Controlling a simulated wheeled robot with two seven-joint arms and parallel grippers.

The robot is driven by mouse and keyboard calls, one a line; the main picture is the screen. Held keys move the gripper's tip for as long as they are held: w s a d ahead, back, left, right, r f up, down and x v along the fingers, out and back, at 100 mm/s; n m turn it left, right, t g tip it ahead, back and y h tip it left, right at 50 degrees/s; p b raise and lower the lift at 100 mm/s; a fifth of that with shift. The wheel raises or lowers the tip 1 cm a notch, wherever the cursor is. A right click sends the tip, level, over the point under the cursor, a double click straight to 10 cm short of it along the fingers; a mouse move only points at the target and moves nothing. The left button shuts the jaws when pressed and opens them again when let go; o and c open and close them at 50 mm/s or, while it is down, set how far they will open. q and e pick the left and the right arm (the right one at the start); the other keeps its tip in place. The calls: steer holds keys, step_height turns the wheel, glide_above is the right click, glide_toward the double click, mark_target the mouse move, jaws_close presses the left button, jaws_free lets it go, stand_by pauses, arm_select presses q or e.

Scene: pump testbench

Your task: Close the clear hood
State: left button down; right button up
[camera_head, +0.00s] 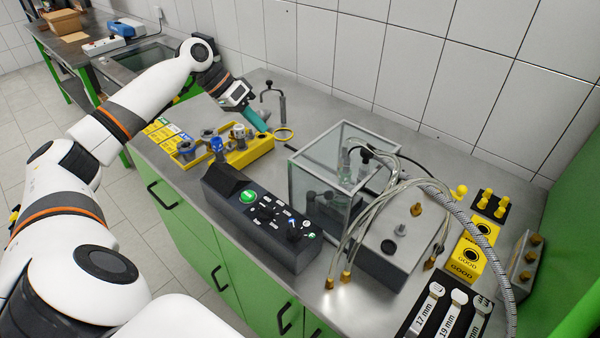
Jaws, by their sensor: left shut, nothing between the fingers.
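The clear hood (312,185) is a see-through box with pale edges in the middle of the bench, behind the black control panel. A hooked metal part and tubing show in and behind it; I cannot tell from this view how far it stands open. My left gripper (259,123) has teal fingers and reaches in from the left above the back of the bench. It is shut and empty, to the left of the hood and apart from it. My right gripper is not in view.
A black control panel (262,218) with a green button stands in front of the hood. A yellow tray (250,152) of fittings lies left. Hoses arch over a grey box (385,252) at right. A tiled wall bounds the back.

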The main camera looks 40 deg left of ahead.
arm_select(q)
steer(key=s+d+p+x, duration=0.1)
steer(key=p+x, duration=0.1)
steer(key=x, duration=1.2)
steer(key=shift+s+d, duration=0.2)
steer(key=shift+d, duration=0.3)
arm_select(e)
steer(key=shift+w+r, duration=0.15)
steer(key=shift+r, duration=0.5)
arm_select(q)
steer(key=shift+s+d+p, duration=0.15)
steer(key=shift+d+p, duration=0.95)
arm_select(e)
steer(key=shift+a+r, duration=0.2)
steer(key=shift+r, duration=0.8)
